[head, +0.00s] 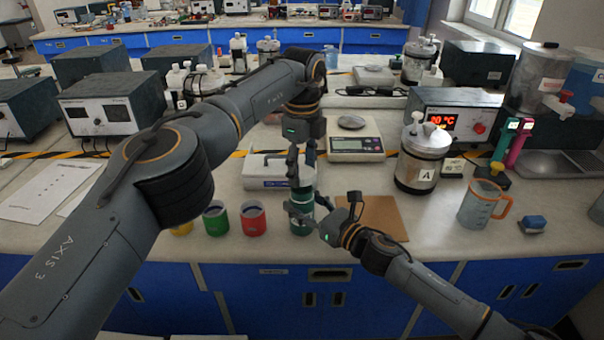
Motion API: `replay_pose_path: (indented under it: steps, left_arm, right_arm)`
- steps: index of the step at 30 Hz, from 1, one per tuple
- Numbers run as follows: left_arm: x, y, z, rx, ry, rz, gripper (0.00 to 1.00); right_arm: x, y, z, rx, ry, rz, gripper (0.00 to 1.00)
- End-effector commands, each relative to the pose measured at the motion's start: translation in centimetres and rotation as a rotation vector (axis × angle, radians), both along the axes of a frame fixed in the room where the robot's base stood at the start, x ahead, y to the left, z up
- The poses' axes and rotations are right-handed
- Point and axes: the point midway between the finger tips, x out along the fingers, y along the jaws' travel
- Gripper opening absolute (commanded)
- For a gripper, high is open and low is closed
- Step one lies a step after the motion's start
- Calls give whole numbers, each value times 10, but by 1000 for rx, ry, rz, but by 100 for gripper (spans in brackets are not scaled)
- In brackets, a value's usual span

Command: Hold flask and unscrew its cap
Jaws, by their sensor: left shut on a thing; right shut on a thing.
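The dark green flask (301,227) stands upright near the front edge of the bench. My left gripper (301,168) comes down from above and is shut on the flask's cap, which the fingers mostly hide. My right gripper (301,207) reaches in from the lower right and is shut on the flask's body, below the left gripper. Whether the cap is turned or lifted on the flask cannot be told from this view.
Red (253,220) and green (216,221) cups stand left of the flask. A brown board (385,222) lies to its right, a scale (355,145) behind. A steel canister (424,160) and measuring jug (480,206) stand further right.

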Motion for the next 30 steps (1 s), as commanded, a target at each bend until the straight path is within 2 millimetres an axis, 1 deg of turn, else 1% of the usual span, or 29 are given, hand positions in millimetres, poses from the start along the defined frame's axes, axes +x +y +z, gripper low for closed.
replay_pose_path:
  steps: [1,4,11,12,14,15,25,28,30]
  left_arm:
    - [0,-1,9,0,-2,2,14]
    - [0,0,19,0,-2,1,14]
    - [0,0,21,0,0,0,14]
    - [0,0,21,0,0,0,14]
    - [0,0,21,0,0,0,14]
    - [0,0,21,0,0,0,14]
    - [0,0,21,0,0,0,14]
    - [0,0,21,0,0,0,14]
    - [0,0,21,0,0,1,14]
  right_arm:
    - [0,0,0,0,0,0,0]
    - [0,0,0,0,0,0,0]
    - [0,0,0,0,0,0,0]
    - [0,0,0,0,0,0,61]
    - [0,0,0,0,0,0,74]
    - [0,0,0,0,0,0,82]
    - [0,-1,0,0,0,0,82]
    - [-5,-6,-1,-1,1,-1,82]
    - [-11,-13,-2,-1,1,-1,82]
